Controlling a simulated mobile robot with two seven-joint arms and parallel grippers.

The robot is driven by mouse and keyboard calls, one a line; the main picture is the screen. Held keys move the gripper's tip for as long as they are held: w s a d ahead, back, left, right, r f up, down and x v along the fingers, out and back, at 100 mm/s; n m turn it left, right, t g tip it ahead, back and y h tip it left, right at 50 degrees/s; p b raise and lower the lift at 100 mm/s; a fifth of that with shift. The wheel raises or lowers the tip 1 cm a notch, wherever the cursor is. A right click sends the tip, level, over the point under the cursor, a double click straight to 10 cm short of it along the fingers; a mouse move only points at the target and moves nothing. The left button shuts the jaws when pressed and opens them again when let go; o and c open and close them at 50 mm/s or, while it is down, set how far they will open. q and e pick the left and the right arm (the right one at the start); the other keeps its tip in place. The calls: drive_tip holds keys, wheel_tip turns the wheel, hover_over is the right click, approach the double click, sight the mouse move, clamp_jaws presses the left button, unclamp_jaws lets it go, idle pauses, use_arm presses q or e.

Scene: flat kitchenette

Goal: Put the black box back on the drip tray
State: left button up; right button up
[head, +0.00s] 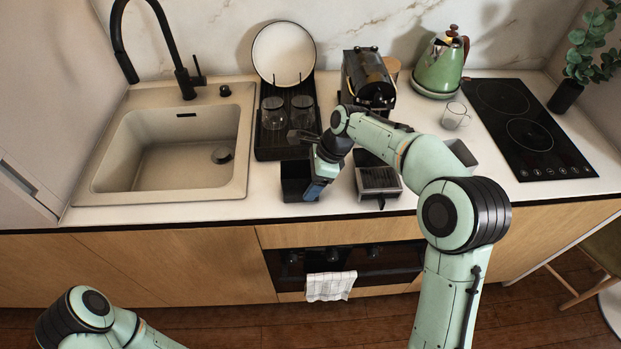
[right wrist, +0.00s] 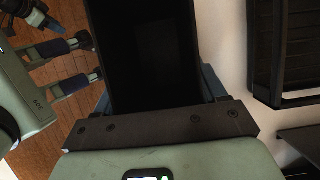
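The black box (head: 297,180) is open-topped and upright at the front of the counter, left of the coffee machine's drip tray (head: 378,181). The tray has a slotted top, looks bare, and its back is partly covered by my arm. My right gripper (head: 318,186) is at the box's right end. In the right wrist view the box (right wrist: 150,55) fills the space between the blue fingers, which lie against its two sides. Whether its underside touches the counter cannot be seen.
A black drying rack (head: 265,148) with glasses and a plate stands behind the box. The sink (head: 170,140) is left. The coffee machine (head: 368,75) stands behind the tray. A glass mug (head: 454,116), green kettle (head: 441,65) and hob (head: 530,130) are right.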

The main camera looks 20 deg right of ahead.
drive_tip(key=o, duration=0.4)
drive_tip(key=shift+c, duration=0.2)
